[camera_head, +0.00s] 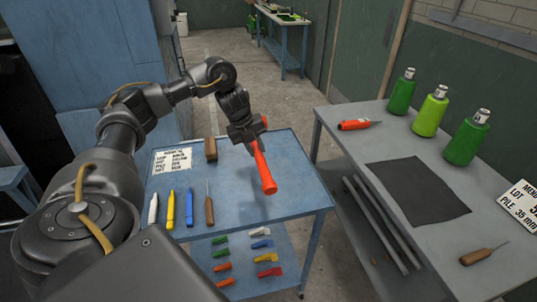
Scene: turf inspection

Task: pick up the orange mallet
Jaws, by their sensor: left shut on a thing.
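The orange mallet (264,170) is in my left gripper (250,136), above the blue table (290,195). Its flared orange end points down and toward the front. Some orange shows on the far side of the gripper too. The gripper is shut on the mallet, and the jaws hide part of it. The mallet appears clear of the tabletop, with a dark shadow below it. My right gripper is not in view.
On the blue table lie several markers, an awl (209,205), a wooden block (211,149) and a printed card (172,160). A lower shelf holds coloured pieces. The grey table (420,240) at right bears green bottles, a dark mat (417,190) and an orange-handled tool (358,124).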

